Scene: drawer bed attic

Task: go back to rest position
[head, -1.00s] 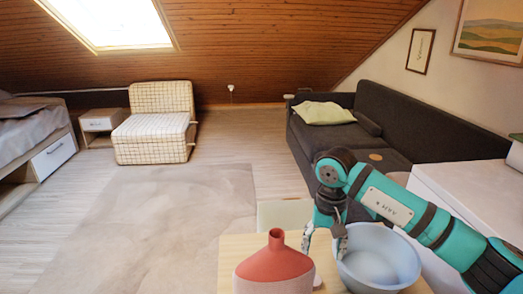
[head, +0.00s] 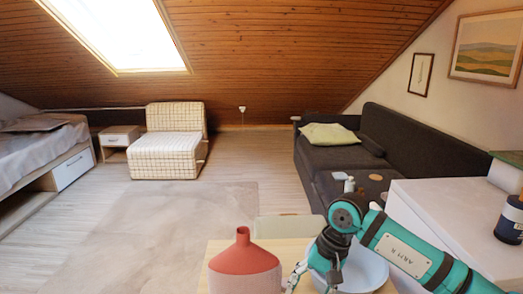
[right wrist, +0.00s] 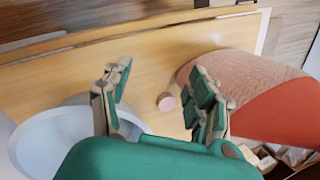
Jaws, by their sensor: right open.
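My right gripper (head: 315,275) is open above the wooden table in the head view, between a red and pink vase and a light blue bowl. In the right wrist view my right gripper (right wrist: 160,100) has its fingers spread with nothing held between them. My left gripper is not in view.
The vase (head: 244,268) stands left of the gripper and the bowl (head: 368,270) is partly hidden behind it. They are on the table (head: 290,250). A white cabinet (head: 440,215) stands right. A dark sofa (head: 410,145) is behind. Open floor (head: 150,230) lies left.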

